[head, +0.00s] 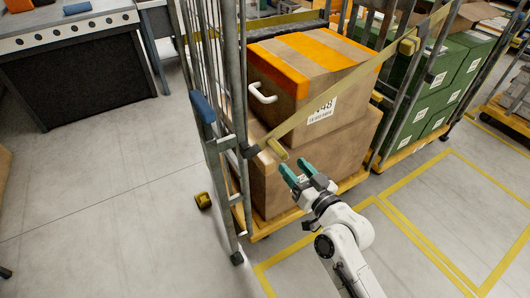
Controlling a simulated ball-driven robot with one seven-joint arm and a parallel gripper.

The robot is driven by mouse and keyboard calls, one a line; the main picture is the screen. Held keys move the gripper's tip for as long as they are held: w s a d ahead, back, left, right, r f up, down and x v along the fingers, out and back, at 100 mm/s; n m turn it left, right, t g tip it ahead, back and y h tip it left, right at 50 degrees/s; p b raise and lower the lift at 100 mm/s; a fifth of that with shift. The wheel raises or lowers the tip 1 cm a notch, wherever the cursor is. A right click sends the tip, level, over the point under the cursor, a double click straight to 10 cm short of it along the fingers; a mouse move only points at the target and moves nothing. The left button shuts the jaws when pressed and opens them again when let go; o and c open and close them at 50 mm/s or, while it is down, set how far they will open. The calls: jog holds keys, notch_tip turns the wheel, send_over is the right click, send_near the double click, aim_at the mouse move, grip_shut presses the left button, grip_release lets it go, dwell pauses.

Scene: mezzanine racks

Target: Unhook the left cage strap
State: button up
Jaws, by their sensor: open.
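The roll cage (228,140) stands in front of me with stacked cardboard boxes (332,148) inside. A yellow-tan strap (350,85) runs diagonally across its open front, from the upper right down to the left post. Near its lower left end is a yellow handle or buckle (278,149), beside a dark fitting (250,151) on the left post. Whether the strap end is hooked there is too small to tell. My gripper (296,178) is open and empty, with teal fingertips just below and right of the yellow handle, seemingly apart from it.
A second cage with green boxes (436,85) stands at the right. The top box has a white handle (262,93). A blue grip (202,107) sits on the left post. A dark bench (75,75) stands back left. The floor at left is mostly clear.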

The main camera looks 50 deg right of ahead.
aim_at(278, 148)
jog(key=p+x, duration=0.1)
jog(key=x, duration=0.8)
jog(key=shift+d, duration=0.1)
grip_shut()
dwell(0.4)
